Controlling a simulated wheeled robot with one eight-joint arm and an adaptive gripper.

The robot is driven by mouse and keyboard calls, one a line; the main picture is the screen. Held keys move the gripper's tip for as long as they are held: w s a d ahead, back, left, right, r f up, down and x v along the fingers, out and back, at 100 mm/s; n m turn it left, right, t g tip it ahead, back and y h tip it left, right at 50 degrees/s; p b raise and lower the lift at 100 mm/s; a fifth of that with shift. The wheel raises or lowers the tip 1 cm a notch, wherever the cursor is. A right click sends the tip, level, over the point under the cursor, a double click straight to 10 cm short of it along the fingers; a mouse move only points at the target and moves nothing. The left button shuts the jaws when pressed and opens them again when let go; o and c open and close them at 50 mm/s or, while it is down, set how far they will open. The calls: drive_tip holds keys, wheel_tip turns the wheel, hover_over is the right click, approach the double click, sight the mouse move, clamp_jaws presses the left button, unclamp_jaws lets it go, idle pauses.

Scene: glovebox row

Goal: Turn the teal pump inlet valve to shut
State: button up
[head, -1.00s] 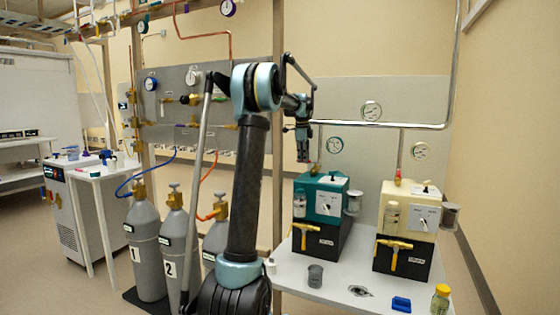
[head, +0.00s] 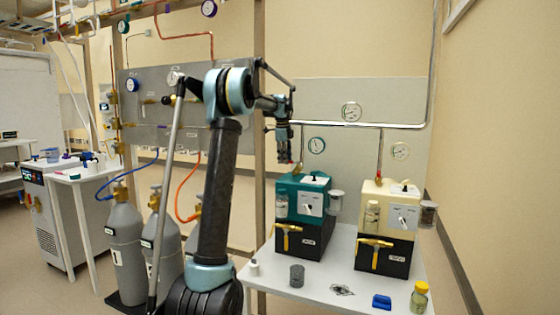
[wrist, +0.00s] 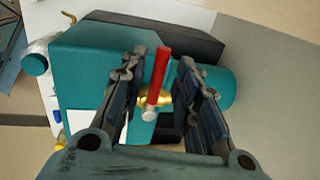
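The teal pump (head: 316,190) stands on the white bench, with a black lower part and a brass tap in front. Its inlet valve has a red lever handle (wrist: 160,72) on a brass body (wrist: 167,98), seen from above in the wrist view; in the head view only a small bit of red (head: 298,168) shows at the pump's top. My gripper (head: 284,160) is just above the pump's top left. In the wrist view its fingers (wrist: 162,85) are open, one on each side of the red handle, with visible gaps. Contact cannot be told.
A cream pump (head: 392,192) with a similar brass tap stands to the right. A grey cup (head: 297,275), a blue item (head: 382,301) and a yellow-capped jar (head: 419,298) sit at the bench front. A pipe and gauges (head: 316,145) are behind. Gas cylinders (head: 124,240) stand left.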

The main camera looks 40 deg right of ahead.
drive_tip(key=shift+s, duration=0.15)
drive_tip(key=shift+r, duration=0.1)
wheel_tip(320, 180, up, 12)
drive_tip(key=s+a, duration=0.1)
drive_tip(key=a, duration=0.1)
drive_tip(key=shift+f, duration=0.25)
idle(0.7)
